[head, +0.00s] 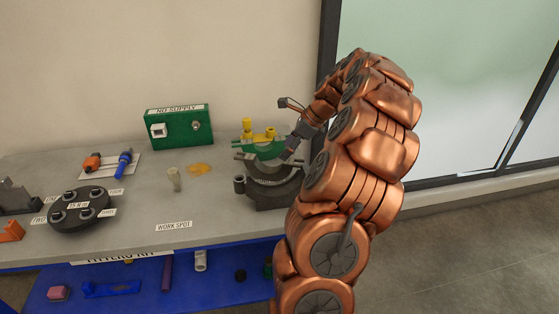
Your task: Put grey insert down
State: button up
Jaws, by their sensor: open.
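My copper-coloured arm reaches over the right end of the bench. My gripper (291,152) is open, beside the green and dark grey clamp machine (272,190); its fingertips are small and partly merge with the machine behind them. I cannot tell which item is the grey insert. A short grey-beige cylinder (175,179) stands on the bench left of the machine, apart from my gripper. A dark grey hollow cylinder (240,184) is at the machine's left side. Nothing clearly shows between my fingers. My arm hides the machine's right side.
The grey bench (130,230) has clear room around the "WORK SPOT" label (173,226). A black round holder (82,210), orange and blue tools (124,163), an orange patch (199,169) and a green "NO SUPPLY" box (180,127) occupy it. A blue shelf (215,290) below holds several parts.

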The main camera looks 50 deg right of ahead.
jog(key=shift+v, duration=0.95)
jog(key=s+a+r+n+g, duration=0.1)
jog(key=a+r+n+g, duration=0.1)
jog(key=a+n, duration=0.95)
jog(key=a+r+n+g, duration=0.15)
jog(key=a+n, duration=0.25)
jog(key=a, duration=1.5)
jog(key=s+a+f+n+g+h, duration=0.1)
jog(key=s+a+f+n, duration=0.1)
jog(key=s, duration=0.5)
jog(key=s+a+f+n+g+h, duration=0.1)
jog(key=s+a+f+n, duration=0.1)
jog(key=s+a+n, duration=0.3)
jog(key=s+a+f+n+g+h, duration=0.1)
jog(key=s+a+f+n+g, duration=0.1)
jog(key=s+n, duration=0.5)
jog(key=s+a, duration=0.1)
jog(key=s, duration=0.3)
jog(key=shift+a+f, duration=0.2)
jog(key=shift+f, duration=0.1)
jog(key=shift+n, duration=0.25)
